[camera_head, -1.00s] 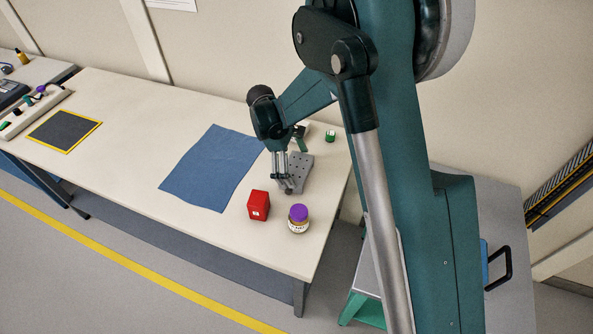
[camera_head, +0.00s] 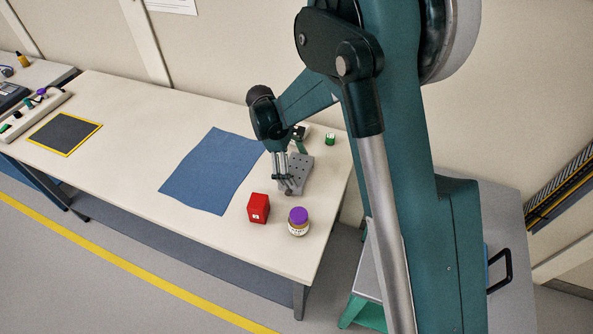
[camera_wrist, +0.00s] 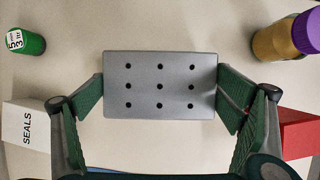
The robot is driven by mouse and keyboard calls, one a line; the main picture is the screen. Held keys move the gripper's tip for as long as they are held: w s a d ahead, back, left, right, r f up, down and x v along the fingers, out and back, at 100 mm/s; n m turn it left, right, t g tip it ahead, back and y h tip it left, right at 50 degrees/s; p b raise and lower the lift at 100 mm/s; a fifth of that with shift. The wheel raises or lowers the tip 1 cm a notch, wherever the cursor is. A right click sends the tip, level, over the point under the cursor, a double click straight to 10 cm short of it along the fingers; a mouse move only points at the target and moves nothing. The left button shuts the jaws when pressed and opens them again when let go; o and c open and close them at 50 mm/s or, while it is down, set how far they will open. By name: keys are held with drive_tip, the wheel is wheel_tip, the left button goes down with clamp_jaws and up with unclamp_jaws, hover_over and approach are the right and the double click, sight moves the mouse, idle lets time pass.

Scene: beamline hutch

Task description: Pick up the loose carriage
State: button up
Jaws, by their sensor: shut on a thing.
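The loose carriage is a grey plate with rows of small dark holes (camera_wrist: 160,86); in the head view it shows at the right end of the table (camera_head: 298,172). My gripper (camera_wrist: 160,92) is shut on the carriage, with one green-padded finger against each short side. In the head view my gripper (camera_head: 284,188) points down over the carriage and partly hides it. I cannot tell whether the carriage is touching the table or slightly above it.
A red box (camera_head: 259,207) and a purple-lidded jar (camera_head: 298,221) stand close in front. A blue cloth (camera_head: 212,170) lies left. A yellow-edged dark mat (camera_head: 64,132) lies farther left, with clear table between.

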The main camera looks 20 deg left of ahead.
sight(297, 168)
wheel_tip(297, 168, up, 9)
drive_tip(key=shift+p, duration=0.55)
